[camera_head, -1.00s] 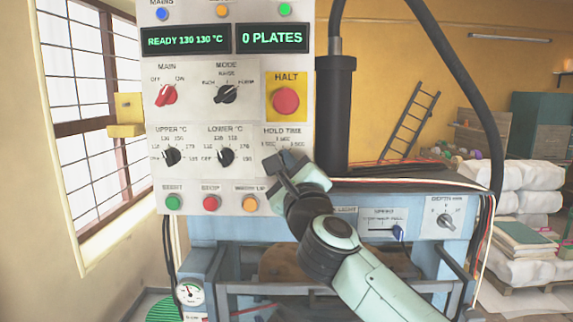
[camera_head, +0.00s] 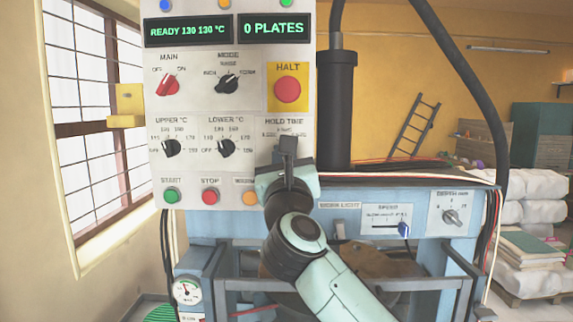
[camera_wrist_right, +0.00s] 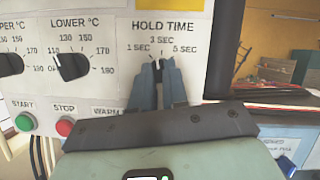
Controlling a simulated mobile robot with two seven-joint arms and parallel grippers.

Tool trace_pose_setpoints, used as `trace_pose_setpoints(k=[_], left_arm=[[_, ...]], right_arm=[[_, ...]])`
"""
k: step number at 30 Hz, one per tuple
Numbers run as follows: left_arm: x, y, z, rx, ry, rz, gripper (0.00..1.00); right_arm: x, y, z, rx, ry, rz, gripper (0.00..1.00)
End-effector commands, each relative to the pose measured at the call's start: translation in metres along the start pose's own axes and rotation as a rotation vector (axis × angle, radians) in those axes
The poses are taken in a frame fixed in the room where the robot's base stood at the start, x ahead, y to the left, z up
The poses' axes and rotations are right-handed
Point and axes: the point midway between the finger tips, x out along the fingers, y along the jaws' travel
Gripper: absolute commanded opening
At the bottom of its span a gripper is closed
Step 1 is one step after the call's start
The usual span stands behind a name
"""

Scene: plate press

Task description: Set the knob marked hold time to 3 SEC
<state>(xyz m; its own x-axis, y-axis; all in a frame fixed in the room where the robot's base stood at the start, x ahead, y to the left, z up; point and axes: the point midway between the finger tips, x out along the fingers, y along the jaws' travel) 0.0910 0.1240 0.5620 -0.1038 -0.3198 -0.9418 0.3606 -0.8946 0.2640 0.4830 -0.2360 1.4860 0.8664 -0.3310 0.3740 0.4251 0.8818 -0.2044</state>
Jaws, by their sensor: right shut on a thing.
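The white control panel carries the hold time label (camera_head: 285,121) at its lower right, with marks 1 SEC, 3 SEC and 5 SEC clear in the right wrist view (camera_wrist_right: 162,27). My right gripper (camera_head: 288,147) is at this dial, its jaws upright below the label. In the right wrist view its two fingers (camera_wrist_right: 158,78) are closed around the small dark hold time knob (camera_wrist_right: 157,64), just under 3 SEC. The fingers hide most of the knob. Its visible top lies below the 3 SEC mark, but its exact pointer direction is hard to tell. My left gripper is out of view.
The lower temperature knob (camera_head: 226,147) is left of the dial and the red HALT button (camera_head: 287,90) above it. Start (camera_head: 171,195) and stop (camera_head: 210,195) buttons sit below left. A dark vertical cylinder (camera_head: 335,105) stands close on the right.

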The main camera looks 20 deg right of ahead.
Motion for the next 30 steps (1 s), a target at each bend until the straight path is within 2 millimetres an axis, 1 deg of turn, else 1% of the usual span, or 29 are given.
trace_pose_setpoints(k=[6, 12, 28, 29, 30], left_arm=[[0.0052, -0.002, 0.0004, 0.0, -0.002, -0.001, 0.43], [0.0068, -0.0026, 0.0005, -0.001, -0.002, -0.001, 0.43], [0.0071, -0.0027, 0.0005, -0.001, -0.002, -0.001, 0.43], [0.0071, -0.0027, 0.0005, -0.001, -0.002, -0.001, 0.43], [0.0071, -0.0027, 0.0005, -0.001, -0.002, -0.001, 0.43]], right_arm=[[0.0002, -0.0015, 0.0037, 0.115, -0.01, -0.049, 0.0], [0.0003, -0.0017, 0.0048, 0.172, -0.011, -0.072, 0.0], [0.0003, -0.0044, 0.0068, 0.192, -0.014, -0.084, 0.0], [0.0003, -0.0045, 0.0069, 0.192, -0.014, -0.084, 0.24], [0.0003, -0.0041, 0.0065, 0.192, -0.013, -0.084, 0.37]])
